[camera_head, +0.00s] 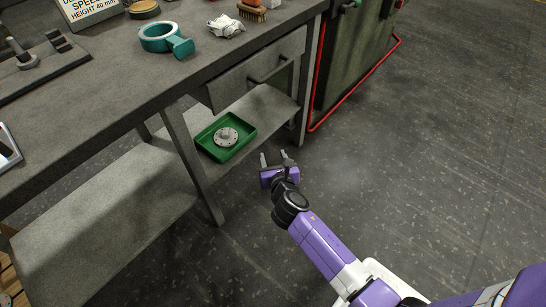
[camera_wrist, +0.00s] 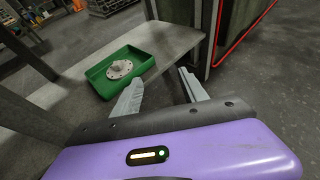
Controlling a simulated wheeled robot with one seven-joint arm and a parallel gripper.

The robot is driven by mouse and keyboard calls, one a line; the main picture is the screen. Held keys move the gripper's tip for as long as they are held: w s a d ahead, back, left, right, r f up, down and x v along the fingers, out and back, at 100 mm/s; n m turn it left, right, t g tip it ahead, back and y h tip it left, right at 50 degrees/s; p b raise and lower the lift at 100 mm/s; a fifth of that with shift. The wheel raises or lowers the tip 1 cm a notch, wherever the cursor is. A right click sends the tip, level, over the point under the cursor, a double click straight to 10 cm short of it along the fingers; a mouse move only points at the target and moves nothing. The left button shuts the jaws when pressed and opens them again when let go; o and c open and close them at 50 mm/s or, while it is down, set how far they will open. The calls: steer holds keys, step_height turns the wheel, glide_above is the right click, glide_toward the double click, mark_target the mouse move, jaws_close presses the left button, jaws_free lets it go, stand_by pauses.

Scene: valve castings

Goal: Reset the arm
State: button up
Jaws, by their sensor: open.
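My gripper (camera_head: 274,160) is at the end of my purple arm, in front of the workbench's lower shelf, over the floor. Its two fingers are apart with nothing between them, as the wrist view (camera_wrist: 164,86) also shows. A green tray (camera_head: 244,142) sits on the lower shelf, left of and beyond my gripper. A grey flanged casting (camera_head: 226,136) lies in the tray. Both also show in the wrist view, the tray (camera_wrist: 101,88) and the casting (camera_wrist: 119,69), apart from the fingers.
The workbench (camera_head: 110,82) has a drawer (camera_head: 262,68) above the shelf (camera_head: 92,232) and a leg (camera_head: 194,165) near my gripper. A teal tape roll (camera_head: 158,37), a rag (camera_head: 226,25) and a brush (camera_head: 252,11) are on top. A dark green cabinet (camera_head: 352,58) stands behind. Floor at right is clear.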

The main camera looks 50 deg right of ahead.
stand_by(0.3)
steer(key=s+a+r+m+t+y, duration=0.5)
steer(key=a+r+m, duration=0.5)
steer(key=m, duration=0.6)
steer(key=s+a+r+m+y, duration=0.1)
steer(key=s+a+r+m, duration=0.3)
steer(key=s, duration=0.5)
steer(key=s+a+r+m+g+y, duration=0.1)
steer(key=s+a+r+m, duration=0.25)
steer(key=s, duration=0.65)
steer(key=s+a+r+m+y, duration=0.1)
steer(key=s+a+r+m, duration=0.3)
steer(key=s, duration=0.5)
step_height(320, 180, up, 24)
steer(key=m+p, duration=0.1)
steer(key=p, duration=2.4)
steer(key=shift+w+d+r+p, duration=0.15)
steer(key=shift+w+d+p, duration=0.1)
steer(key=shift+d+p, duration=0.15)
